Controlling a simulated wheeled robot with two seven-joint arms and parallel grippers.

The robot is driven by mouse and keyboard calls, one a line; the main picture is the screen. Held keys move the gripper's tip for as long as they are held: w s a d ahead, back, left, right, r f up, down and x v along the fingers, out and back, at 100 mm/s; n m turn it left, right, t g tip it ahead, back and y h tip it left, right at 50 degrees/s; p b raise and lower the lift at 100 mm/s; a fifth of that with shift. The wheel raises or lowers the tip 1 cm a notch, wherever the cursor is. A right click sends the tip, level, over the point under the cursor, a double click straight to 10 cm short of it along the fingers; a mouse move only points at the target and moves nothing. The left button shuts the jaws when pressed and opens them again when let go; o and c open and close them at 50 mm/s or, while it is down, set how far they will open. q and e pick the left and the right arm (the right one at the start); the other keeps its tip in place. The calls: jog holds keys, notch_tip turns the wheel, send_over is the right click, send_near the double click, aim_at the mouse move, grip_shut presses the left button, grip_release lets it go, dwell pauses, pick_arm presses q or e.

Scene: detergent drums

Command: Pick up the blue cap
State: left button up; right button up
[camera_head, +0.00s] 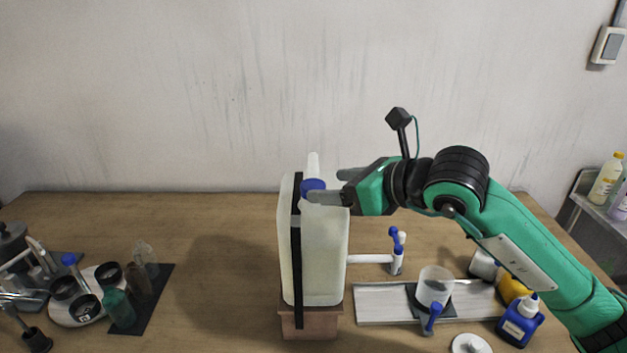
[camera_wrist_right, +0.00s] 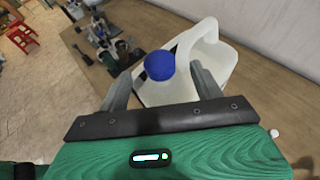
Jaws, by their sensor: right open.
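The blue cap (camera_head: 313,186) sits on top of a tall whitish drum (camera_head: 322,255) with a black strap. In the right wrist view the cap (camera_wrist_right: 160,66) shows as a blue disc on the drum's top (camera_wrist_right: 168,92), beside the drum's handle. My right gripper (camera_head: 330,187) is open at the height of the cap, its arm coming in from the right. In the wrist view its two fingers (camera_wrist_right: 160,85) lie on either side of the cap, with gaps between. I cannot tell whether either finger touches it. My left gripper is not in view.
The drum stands on a brown block (camera_head: 310,323) with a white tap (camera_head: 372,259) at its right. A clear cup (camera_head: 435,285) and a blue bottle (camera_head: 520,320) stand to the right. Small bottles stand on a dark mat (camera_head: 153,310) at left. The table between is clear.

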aim_at(317, 186)
jog(key=shift+p+x, duration=0.6)
jog(key=shift+x, duration=1.2)
jog(key=shift+s, duration=0.1)
jog(key=c, duration=1)
jog(key=shift+c, duration=0.3)
